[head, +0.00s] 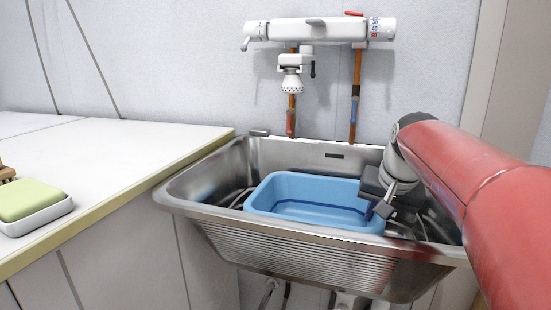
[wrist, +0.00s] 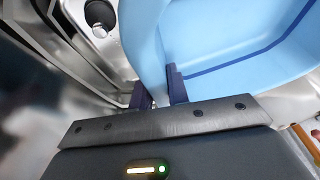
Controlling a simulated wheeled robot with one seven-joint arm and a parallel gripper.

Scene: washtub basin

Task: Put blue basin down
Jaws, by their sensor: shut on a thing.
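In the wrist view my gripper's two dark fingers (wrist: 160,92) stand on either side of the light blue basin's (wrist: 225,40) wall. The basin looks empty, with a dark blue line around its inside. Its underside is hidden, so I cannot tell whether it touches the washtub floor.
A white tap unit (head: 318,29) is on the wall above the washtub, with a nozzle (head: 291,80) hanging over it. A white counter (head: 100,160) adjoins on the left and holds a green sponge (head: 30,199) in a white dish. Dark drain hardware (wrist: 101,14) shows beside the basin.

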